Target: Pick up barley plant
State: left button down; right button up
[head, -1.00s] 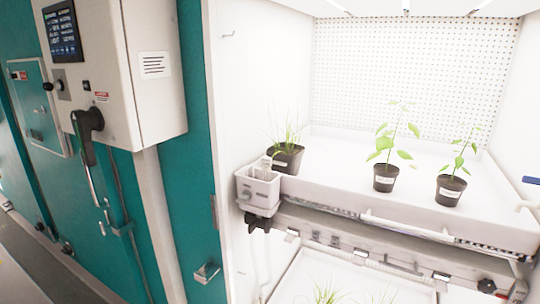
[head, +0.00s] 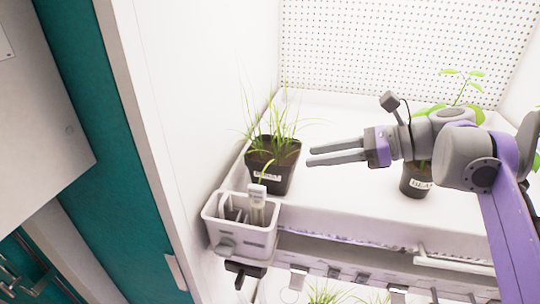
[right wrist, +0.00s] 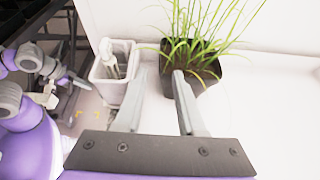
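The barley plant (head: 272,152) is a tuft of thin green grassy leaves in a black pot with a white label. It stands upright on the white shelf of the open chamber, at its left end. My right gripper (head: 309,156) is open and empty just right of the pot, its fingers pointing left at it. In the right wrist view the plant (right wrist: 205,68) is just beyond the fingertips, slightly right of the gap between them (right wrist: 158,74). The pot is not between the fingers. My left gripper is not in the head view; a purple and grey arm at the left of the right wrist view is too small to read.
A white caddy (head: 240,238) with a tag or tool in it hangs at the shelf's front edge, close below the pot. A bean plant (head: 416,182) in a black pot stands behind my right arm. The chamber's left wall is close beside the barley.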

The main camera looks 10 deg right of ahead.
aim_at(272, 161)
jog(key=x, duration=1)
jog(key=shift+w+a+f+p, duration=0.15)
jog(key=shift+a+f+p, duration=0.05)
jog(key=shift+a+p, duration=0.1)
grip_shut()
jog(key=shift+r, duration=0.1)
dwell(1.0)
